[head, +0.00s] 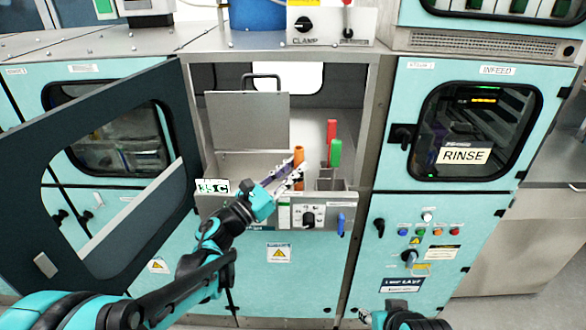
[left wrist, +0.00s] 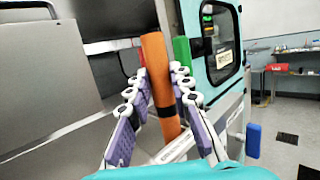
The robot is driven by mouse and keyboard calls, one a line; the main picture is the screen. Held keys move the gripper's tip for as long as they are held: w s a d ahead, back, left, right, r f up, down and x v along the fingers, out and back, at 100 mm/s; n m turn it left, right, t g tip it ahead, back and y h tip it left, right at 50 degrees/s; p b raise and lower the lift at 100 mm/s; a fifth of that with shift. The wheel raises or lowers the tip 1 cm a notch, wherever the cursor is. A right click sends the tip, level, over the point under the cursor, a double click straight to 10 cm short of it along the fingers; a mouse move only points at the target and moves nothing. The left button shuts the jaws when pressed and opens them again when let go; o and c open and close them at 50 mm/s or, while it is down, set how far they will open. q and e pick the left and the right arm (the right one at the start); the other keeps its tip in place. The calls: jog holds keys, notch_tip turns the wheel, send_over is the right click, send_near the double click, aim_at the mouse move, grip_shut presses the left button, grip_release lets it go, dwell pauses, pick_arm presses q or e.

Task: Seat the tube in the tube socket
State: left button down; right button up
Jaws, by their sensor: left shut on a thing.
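My left gripper (head: 291,175) reaches into the open cabinet bay and is shut on an orange tube (head: 299,154). In the left wrist view the tube (left wrist: 157,62) stands between the two purple-padded fingers (left wrist: 158,105), slightly tilted, with a black band near finger level. Its lower end is hidden behind the fingers and wrist. A grey block (head: 326,181) sits just right of the gripper, beside a green upright piece (head: 335,153) and a red one (head: 331,130). I cannot tell which part is the tube socket.
The dark cabinet door (head: 105,100) stands open at the left. A grey lid with a handle (head: 246,121) is raised behind the gripper. A panel with a black knob (head: 308,217) and a blue lever (head: 341,223) fronts the bay. The RINSE cabinet door (head: 462,125) is closed.

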pick_arm(q)
jog(key=shift+f, duration=0.2)
jog(key=c, duration=1.3)
grip_release()
jog(key=v, duration=1.2)
